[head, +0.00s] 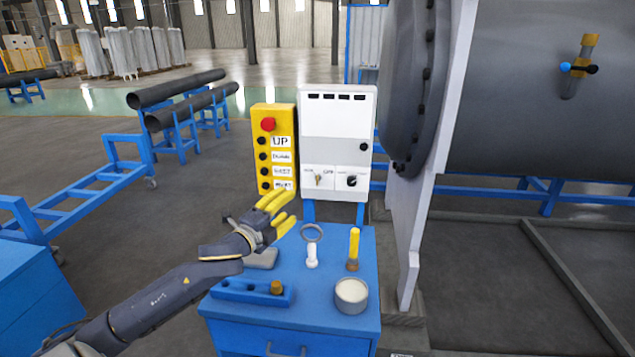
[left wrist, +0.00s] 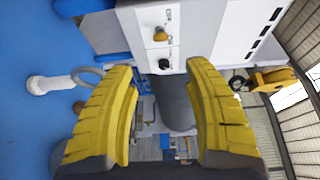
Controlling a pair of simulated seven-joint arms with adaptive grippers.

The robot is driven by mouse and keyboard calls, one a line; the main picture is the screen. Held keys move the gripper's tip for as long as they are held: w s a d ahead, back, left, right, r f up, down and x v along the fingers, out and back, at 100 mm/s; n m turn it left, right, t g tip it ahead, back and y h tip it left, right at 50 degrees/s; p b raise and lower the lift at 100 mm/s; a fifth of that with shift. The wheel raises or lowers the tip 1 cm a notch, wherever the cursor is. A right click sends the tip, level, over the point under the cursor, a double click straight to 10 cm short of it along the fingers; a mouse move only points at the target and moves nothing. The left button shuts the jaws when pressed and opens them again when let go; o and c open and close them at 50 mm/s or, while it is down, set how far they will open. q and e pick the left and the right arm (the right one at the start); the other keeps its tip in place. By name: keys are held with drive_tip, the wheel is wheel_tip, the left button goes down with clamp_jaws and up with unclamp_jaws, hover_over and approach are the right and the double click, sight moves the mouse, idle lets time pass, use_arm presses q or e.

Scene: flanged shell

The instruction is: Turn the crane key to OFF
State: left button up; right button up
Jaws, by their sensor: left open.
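The crane key (head: 318,180) is a small brass-coloured key on the lower left of a white control box (head: 337,130). A black rotary knob (head: 352,181) is to its right. In the left wrist view the key (left wrist: 160,35) shows beyond my fingertips, near the top, with the knob (left wrist: 164,64) below it. The labels are too small to read, so I cannot tell which setting the key points to. My left gripper (head: 284,208) is open and empty, apart from the key, in front of the box and to its lower left. My right gripper is out of view.
A yellow button pendant (head: 271,148) stands left of the box. The blue cabinet (head: 335,325) below carries a ring-topped white item (head: 312,248), a yellow-handled tool (head: 353,248), a white-topped pot (head: 351,295) and a blue block (head: 245,292). A flanged shell (head: 520,110) is at right.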

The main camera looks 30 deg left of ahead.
sight(318, 180)
use_arm(q)
drive_tip(key=w, duration=1.6)
drive_tip(key=shift+w+a, duration=0.3)
drive_tip(key=shift+c, duration=0.3)
clamp_jaws()
